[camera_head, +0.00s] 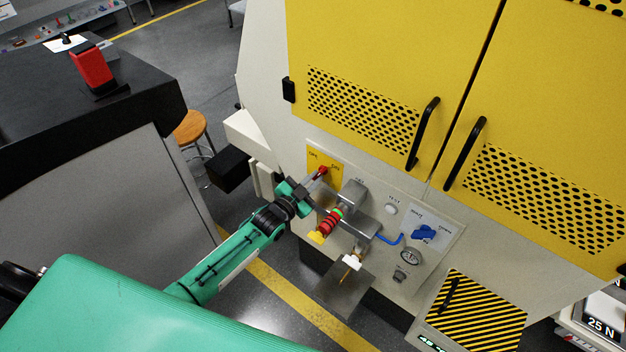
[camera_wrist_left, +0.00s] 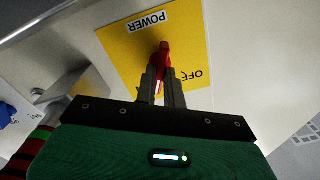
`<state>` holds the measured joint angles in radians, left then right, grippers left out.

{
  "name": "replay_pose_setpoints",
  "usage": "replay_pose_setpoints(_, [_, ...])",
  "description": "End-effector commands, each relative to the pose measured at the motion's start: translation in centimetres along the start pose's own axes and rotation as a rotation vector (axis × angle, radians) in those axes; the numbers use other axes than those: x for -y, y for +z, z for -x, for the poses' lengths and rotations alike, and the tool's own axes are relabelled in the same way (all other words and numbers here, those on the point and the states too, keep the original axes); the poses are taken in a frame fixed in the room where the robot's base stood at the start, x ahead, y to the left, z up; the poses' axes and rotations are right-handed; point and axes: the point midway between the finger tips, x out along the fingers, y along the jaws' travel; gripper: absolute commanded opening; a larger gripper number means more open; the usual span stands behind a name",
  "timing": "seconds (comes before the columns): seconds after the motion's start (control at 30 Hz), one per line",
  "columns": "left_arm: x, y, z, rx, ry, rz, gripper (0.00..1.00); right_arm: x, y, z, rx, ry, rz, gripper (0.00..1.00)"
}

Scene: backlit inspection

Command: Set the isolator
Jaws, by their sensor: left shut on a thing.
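The isolator is a red handle (camera_head: 322,171) on a yellow plate (camera_head: 331,163) at the left of the machine's front panel. In the left wrist view the red handle (camera_wrist_left: 164,56) stands out from the yellow plate (camera_wrist_left: 185,45), which reads POWER and OFF. My left gripper (camera_head: 314,178) is at the handle, and in the wrist view its two dark fingers (camera_wrist_left: 162,82) are closed on either side of it. The fingers hide part of the handle and some of the plate's lettering. My right gripper is not in view.
Right of the plate are a grey metal housing (camera_head: 352,196), a red and green ringed part (camera_head: 333,219), a white button (camera_head: 392,209), a blue knob (camera_head: 424,232) and a gauge (camera_head: 411,256). Yellow perforated doors (camera_head: 380,60) rise above. A black-topped bench (camera_head: 60,125) stands at left.

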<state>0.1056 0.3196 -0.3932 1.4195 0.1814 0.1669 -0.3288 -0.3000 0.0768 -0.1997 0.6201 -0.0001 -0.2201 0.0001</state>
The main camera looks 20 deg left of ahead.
Motion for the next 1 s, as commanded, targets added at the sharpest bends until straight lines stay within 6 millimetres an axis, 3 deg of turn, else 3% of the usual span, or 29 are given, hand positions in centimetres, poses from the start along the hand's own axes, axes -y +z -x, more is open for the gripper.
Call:
replay_pose_setpoints(0.43, [-0.12, 0.05, 0.02, 0.0, 0.0, -0.262, 0.0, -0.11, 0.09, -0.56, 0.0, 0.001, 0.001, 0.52])
replay_pose_setpoints(1.0, [-0.09, 0.03, 0.02, 0.0, 0.001, -0.317, 0.0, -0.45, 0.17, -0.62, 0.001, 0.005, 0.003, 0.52])
